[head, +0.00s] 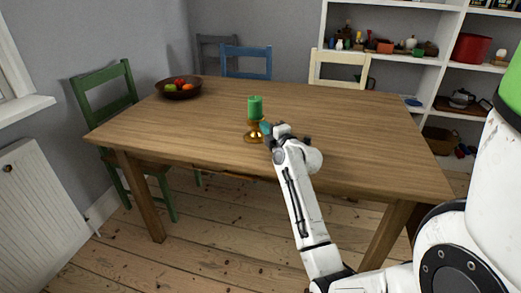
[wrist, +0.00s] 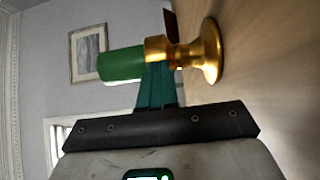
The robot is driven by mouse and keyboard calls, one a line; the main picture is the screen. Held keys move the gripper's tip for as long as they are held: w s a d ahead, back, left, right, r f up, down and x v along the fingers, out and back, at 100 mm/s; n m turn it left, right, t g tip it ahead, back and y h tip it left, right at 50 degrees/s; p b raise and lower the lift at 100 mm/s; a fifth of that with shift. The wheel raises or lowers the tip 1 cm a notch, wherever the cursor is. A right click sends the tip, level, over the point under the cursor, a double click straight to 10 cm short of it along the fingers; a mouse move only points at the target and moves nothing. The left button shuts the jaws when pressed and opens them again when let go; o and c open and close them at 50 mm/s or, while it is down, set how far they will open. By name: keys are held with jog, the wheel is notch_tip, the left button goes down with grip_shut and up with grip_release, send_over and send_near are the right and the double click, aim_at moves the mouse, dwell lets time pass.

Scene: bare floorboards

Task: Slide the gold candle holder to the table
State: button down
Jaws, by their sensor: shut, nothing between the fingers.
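The gold candle holder (head: 254,136) stands upright on the wooden table (head: 340,115), near its front edge, with a green candle (head: 255,107) in it. My gripper (head: 267,128) is just to the right of the holder, at about the height of its stem and cup. In the wrist view, which is turned sideways, the holder (wrist: 211,52) and the candle (wrist: 120,63) lie straight beyond the tips of my gripper (wrist: 159,68). The fingers are together and hold nothing. I cannot tell whether they touch the holder.
A dark bowl of fruit (head: 178,88) sits at the table's far left corner. Green (head: 103,90), blue (head: 246,62) and cream (head: 340,70) chairs stand around the table. White shelves (head: 394,58) with small items are behind. The tabletop around the holder is clear.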

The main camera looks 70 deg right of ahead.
jog(key=d+b, duration=0.4)
jog(key=b, duration=0.1)
jog(key=d+b, duration=0.2)
jog(key=shift+w+d+f+b, duration=0.25)
jog(key=shift+w+d+b, duration=0.05)
jog(key=shift+d+b, duration=0.1)
jog(key=shift+d+r, duration=0.15)
jog(key=shift+d, duration=0.15)
jog(key=shift+a+r, duration=0.1)
jog(key=shift+a, duration=0.1)
dwell(0.4)
